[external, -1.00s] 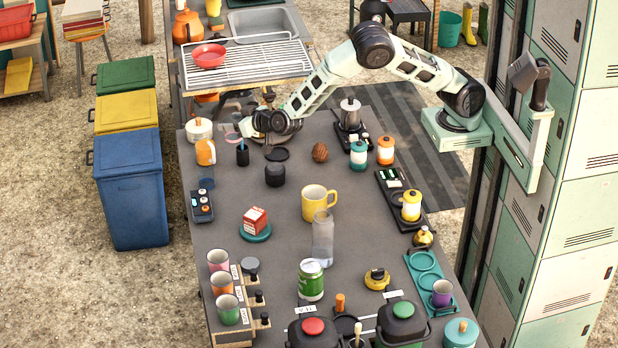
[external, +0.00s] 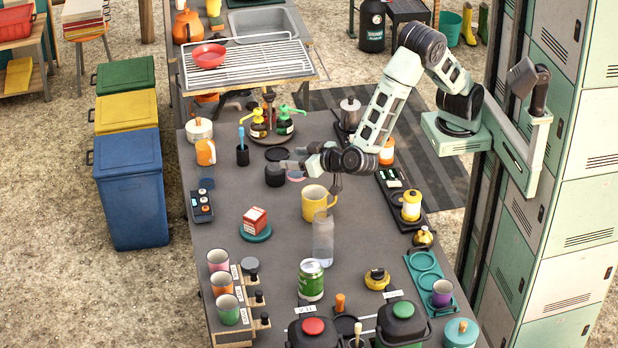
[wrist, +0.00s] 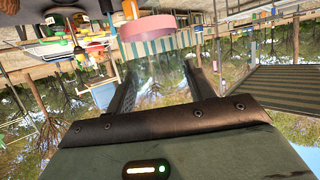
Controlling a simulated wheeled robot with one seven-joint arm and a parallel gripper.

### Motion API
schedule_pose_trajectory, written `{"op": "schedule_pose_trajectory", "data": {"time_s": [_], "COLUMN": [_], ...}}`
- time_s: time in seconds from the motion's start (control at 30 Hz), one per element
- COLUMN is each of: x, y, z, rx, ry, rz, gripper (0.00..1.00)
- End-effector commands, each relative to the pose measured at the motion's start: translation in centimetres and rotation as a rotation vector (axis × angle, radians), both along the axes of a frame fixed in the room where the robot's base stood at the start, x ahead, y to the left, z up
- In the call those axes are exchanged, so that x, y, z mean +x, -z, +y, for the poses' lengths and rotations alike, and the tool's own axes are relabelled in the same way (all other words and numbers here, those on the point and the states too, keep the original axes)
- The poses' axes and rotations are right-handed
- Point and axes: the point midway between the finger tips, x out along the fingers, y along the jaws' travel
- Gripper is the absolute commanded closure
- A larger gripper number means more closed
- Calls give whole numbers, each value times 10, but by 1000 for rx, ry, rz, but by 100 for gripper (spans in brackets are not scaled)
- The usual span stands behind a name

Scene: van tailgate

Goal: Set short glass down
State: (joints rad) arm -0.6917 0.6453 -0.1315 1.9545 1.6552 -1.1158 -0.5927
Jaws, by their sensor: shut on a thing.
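My gripper (external: 292,166) is above the far middle part of the grey table (external: 230,235), shut on the short glass. The glass is clear and hard to see; a pinkish part (external: 296,179) shows just below the fingers. In the wrist view a pink band (wrist: 148,33) shows beyond the two dark fingers (wrist: 158,82), which stand apart with clear glass between them. The gripper looks to be over or just behind the black jar (external: 275,175) and left of the orange-lidded jar. I cannot tell its exact height.
A turntable (external: 270,140) with pump bottles is behind the gripper. A red box (external: 255,219) sits on a teal coaster. Bare table lies left of the mug.

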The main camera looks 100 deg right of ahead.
Motion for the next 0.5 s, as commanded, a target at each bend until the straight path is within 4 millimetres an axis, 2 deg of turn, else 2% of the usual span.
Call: {"op": "schedule_pose_trajectory", "data": {"time_s": [0.03, 0.2, 0.4, 0.5], "x": [-21, -92, -156, -180], "y": [1, 0, -4, -6], "z": [20, 64, 88, 94], "rx": [1, 0, -2, -1], "ry": [-9, -10, -14, -18], "rz": [1, 1, 0, -1], "gripper": [70, 70, 70, 70]}}
